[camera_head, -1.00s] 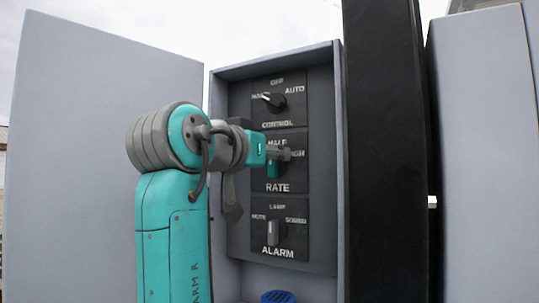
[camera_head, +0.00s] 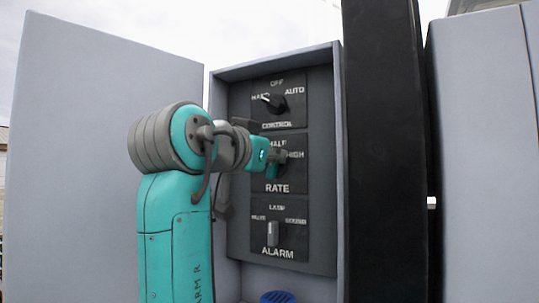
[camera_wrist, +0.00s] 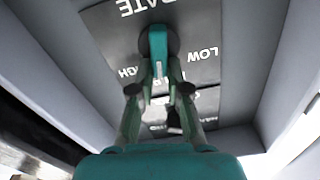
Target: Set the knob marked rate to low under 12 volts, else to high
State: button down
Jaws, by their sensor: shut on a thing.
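The rate knob (camera_wrist: 157,45) is teal with a white pointer line. It sits on the dark plate marked RATE (camera_head: 277,188), which appears upside down in the wrist view. There its pointer runs down toward the partly covered HALF mark, with HIGH at left and LOW at right. My gripper (camera_wrist: 158,83) is shut on the knob, with one finger on each side. In the head view my gripper (camera_head: 280,157) covers most of the knob and the LOW mark. No voltage reading shows in either view.
The control knob (camera_head: 275,103) above points toward HAND. The alarm knob (camera_head: 272,232) below points up to LAMP. Side walls of the grey box (camera_head: 338,200) flank the panel. A black post (camera_head: 385,150) stands close on the right, and a blue round thing (camera_head: 278,297) is below.

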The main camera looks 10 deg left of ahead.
jog(key=m, duration=0.3)
jog(key=d+m, duration=0.1)
jog(key=m, duration=0.2)
jog(key=f+m, duration=0.1)
jog(key=m, duration=0.2)
jog(key=shift+s+d+f, duration=0.1)
jog(key=shift+d, duration=0.05)
jog(key=shift+m, duration=0.3)
jog(key=c, duration=1.1)
grip_release()
jog(key=shift+c, duration=0.2)
jog(key=v, duration=1.2)
